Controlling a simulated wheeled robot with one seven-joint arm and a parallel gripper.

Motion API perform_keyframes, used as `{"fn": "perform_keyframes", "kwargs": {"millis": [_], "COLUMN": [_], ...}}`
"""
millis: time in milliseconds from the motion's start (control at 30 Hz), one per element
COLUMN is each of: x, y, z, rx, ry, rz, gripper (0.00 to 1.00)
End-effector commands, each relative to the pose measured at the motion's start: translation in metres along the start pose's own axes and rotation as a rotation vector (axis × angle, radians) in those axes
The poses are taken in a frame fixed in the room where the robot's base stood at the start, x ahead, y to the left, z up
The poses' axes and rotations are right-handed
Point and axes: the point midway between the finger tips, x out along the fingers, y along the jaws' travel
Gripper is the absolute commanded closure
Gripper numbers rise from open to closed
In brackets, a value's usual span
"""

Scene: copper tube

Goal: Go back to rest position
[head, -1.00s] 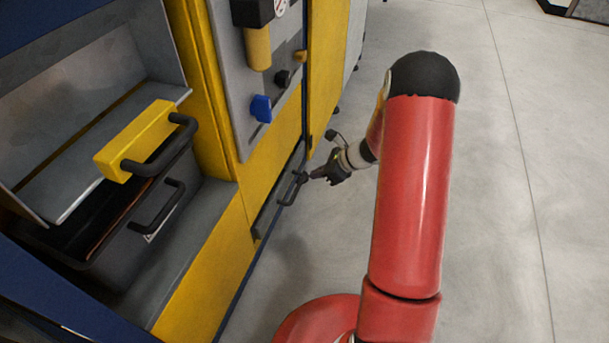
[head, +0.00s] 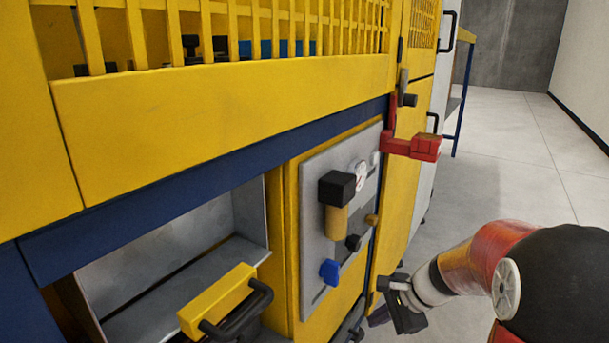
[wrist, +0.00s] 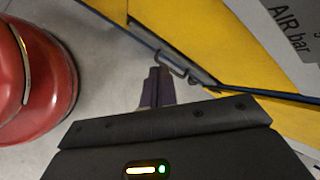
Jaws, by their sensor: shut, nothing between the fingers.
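My gripper (head: 379,316) is low at the right side of the yellow machine in the head view, beside the lower edge of its front. Its fingers are dark and together, with nothing between them. In the wrist view the shut fingers (wrist: 156,86) point toward the floor and the foot of the machine. A black bar handle (wrist: 172,62) on the machine's lower edge lies just beyond them, apart from the fingers as far as I can tell. My red arm reaches in from the lower right of the head view.
The yellow machine (head: 220,95) fills the left. A grey panel (head: 318,230) carries a gauge and a blue knob (head: 329,271). A yellow block with a black handle (head: 217,302) juts out below. A red latch (head: 412,146) sticks out at the right. Clear floor (head: 500,160) lies to the right.

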Motion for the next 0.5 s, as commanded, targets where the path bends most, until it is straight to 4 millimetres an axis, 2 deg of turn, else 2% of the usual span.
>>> {"fn": "perform_keyframes", "kwargs": {"millis": [33, 200, 400, 500], "x": [-0.023, -0.079, -0.137, -0.160], "y": [0.003, 0.031, 0.072, 0.092], "z": [0.024, 0.079, 0.122, 0.134], "rx": [-0.121, -0.521, -0.962, -1.143], "ry": [0.030, 0.141, 0.297, 0.376], "rz": [0.012, 0.083, 0.174, 0.220], "gripper": [1.00, 1.00, 1.00, 1.00]}}
